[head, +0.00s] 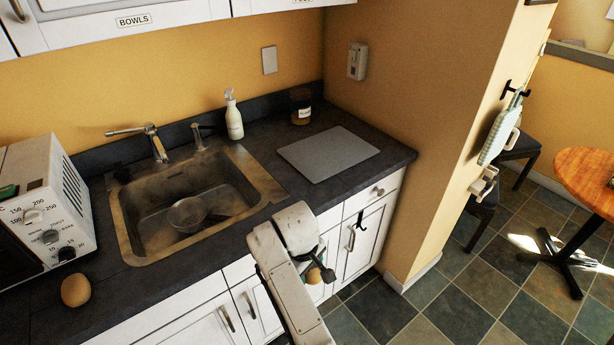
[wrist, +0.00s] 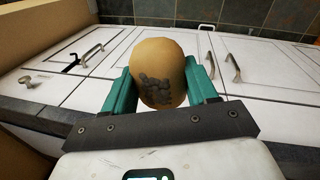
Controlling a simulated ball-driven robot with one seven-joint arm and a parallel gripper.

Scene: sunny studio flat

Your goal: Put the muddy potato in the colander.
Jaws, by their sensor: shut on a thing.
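The muddy potato (wrist: 160,58) is tan with a dark, patchy mud mark on its side. In the wrist view it sits between the teal fingers of my gripper (wrist: 160,76), which is shut on it. In the head view my gripper (head: 318,273) is low in front of the counter, by the cabinet doors, mostly hidden behind my arm. The colander (head: 187,213) is a grey round bowl lying in the sink (head: 150,205), apart from my gripper. A second potato-like tan object (head: 75,291), with no mud visible, rests on the counter at the left.
The dark counter (head: 250,160) has a grey board (head: 328,153), a soap bottle (head: 234,116) and a dark jar (head: 300,106). A faucet (head: 155,143) stands behind the sink. A white appliance (head: 45,210) with dials is at the left. The counter's front edge lies between my gripper and the sink.

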